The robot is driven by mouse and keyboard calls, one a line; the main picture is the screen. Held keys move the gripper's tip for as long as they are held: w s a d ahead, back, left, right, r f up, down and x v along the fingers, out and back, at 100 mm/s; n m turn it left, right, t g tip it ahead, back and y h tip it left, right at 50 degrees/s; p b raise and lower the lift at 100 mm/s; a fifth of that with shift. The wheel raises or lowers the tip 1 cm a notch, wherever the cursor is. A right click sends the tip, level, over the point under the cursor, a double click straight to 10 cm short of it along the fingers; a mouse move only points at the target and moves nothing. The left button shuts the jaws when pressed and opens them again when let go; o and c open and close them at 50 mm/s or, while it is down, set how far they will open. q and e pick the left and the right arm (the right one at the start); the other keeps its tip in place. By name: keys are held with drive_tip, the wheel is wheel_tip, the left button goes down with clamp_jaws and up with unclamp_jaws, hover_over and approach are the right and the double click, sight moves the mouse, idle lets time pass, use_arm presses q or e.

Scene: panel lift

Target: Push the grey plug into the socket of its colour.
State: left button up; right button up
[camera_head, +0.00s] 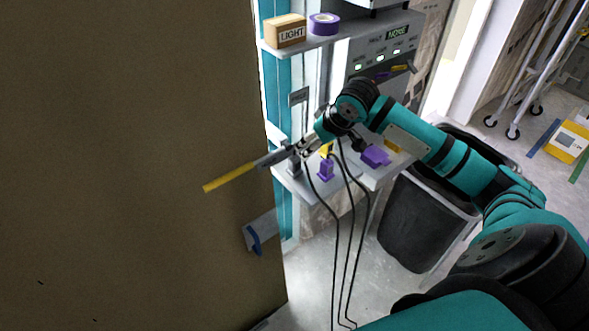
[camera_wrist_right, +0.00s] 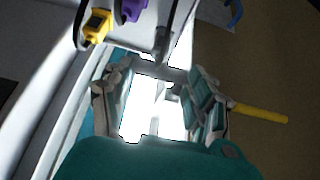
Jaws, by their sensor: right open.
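The grey plug (camera_head: 294,167) stands at the left end of a small white shelf, just under my right gripper (camera_head: 303,148). In the wrist view the grey plug (camera_wrist_right: 163,44) is ahead of the open fingers (camera_wrist_right: 160,80), apart from them as far as I can see. A purple plug (camera_head: 326,170) and a partly hidden yellow plug (camera_head: 326,150) stand beside it, with black cables hanging down. I cannot make out a grey socket. My left gripper is out of view.
A large brown panel (camera_head: 130,150) fills the left. A yellow bar (camera_head: 230,177) juts across it near my gripper. A blue handle (camera_head: 252,239) is below. A box marked LIGHT (camera_head: 285,31) and purple tape (camera_head: 324,24) sit on the upper shelf. A black bin (camera_head: 420,225) stands right.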

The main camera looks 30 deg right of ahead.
sight(297, 160)
drive_tip(key=p+x, duration=0.2)
drive_tip(key=x, duration=0.8)
drive_tip(key=shift+w+a+f+p, duration=0.1)
drive_tip(key=shift+w+f+p, duration=0.1)
drive_tip(key=shift+p, duration=0.1)
drive_tip(key=p+x, duration=0.1)
drive_tip(key=x, duration=0.2)
drive_tip(key=shift+w, duration=0.25)
drive_tip(key=shift+w+f, duration=0.3)
drive_tip(key=shift+f, duration=0.3)
drive_tip(key=c, duration=1.1)
